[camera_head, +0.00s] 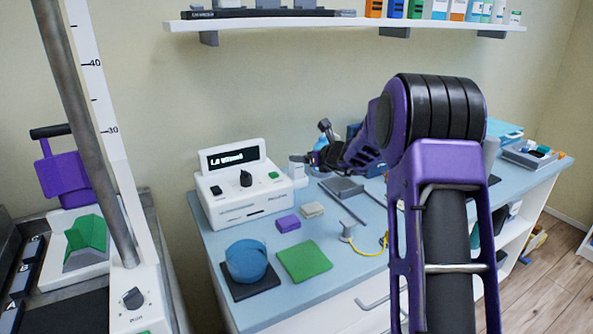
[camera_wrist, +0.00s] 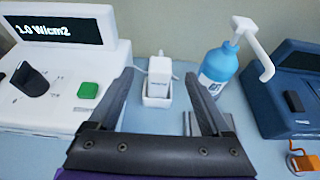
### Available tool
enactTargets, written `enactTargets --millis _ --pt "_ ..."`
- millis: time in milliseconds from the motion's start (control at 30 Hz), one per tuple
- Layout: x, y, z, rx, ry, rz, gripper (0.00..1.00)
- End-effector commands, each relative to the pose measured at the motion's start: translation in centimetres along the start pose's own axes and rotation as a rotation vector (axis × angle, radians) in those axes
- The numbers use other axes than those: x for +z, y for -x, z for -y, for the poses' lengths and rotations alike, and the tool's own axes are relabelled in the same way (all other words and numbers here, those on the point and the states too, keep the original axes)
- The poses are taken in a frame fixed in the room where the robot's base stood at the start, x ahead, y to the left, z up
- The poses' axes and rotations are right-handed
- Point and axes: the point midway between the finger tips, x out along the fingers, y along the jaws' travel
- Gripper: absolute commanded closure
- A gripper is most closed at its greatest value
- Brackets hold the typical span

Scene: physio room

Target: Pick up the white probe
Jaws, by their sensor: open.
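A white probe (camera_wrist: 159,68) stands upright in a small white holder (camera_wrist: 157,98) in the wrist view, with a thin cord at its top. In the head view the white holder (camera_head: 297,172) shows just right of the white ultrasound unit (camera_head: 243,190), partly hidden by my gripper. My gripper (camera_wrist: 160,77) is open and empty. Its two fingers appear on either side of the probe in the wrist view, apart from it. In the head view my gripper (camera_head: 312,159) is above the blue counter beside the unit.
A blue pump bottle (camera_wrist: 218,68) stands right of the probe, with a dark blue device (camera_wrist: 285,85) beyond. The counter (camera_head: 225,238) also holds a blue round object (camera_head: 246,260), a green pad (camera_head: 304,261), a purple block (camera_head: 288,223) and a yellow-corded item (camera_head: 347,231). A shelf (camera_head: 345,22) hangs above.

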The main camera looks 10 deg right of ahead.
Motion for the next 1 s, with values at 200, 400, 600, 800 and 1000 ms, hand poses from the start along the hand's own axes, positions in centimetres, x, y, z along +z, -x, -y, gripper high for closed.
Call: enactTargets --millis 200,400,600,800,1000 --pt "-0.2 -1.4 0.0 0.000 0.000 0.000 0.18" --pt "-1.1 -4.2 0.1 0.000 -0.001 -0.002 0.18" --pt "-0.8 -6.0 0.1 0.000 0.001 0.000 0.18" --pt "-0.8 -6.1 0.2 -0.001 0.001 0.000 0.18" --pt "-0.8 -6.1 0.2 -0.001 0.001 0.000 0.44"
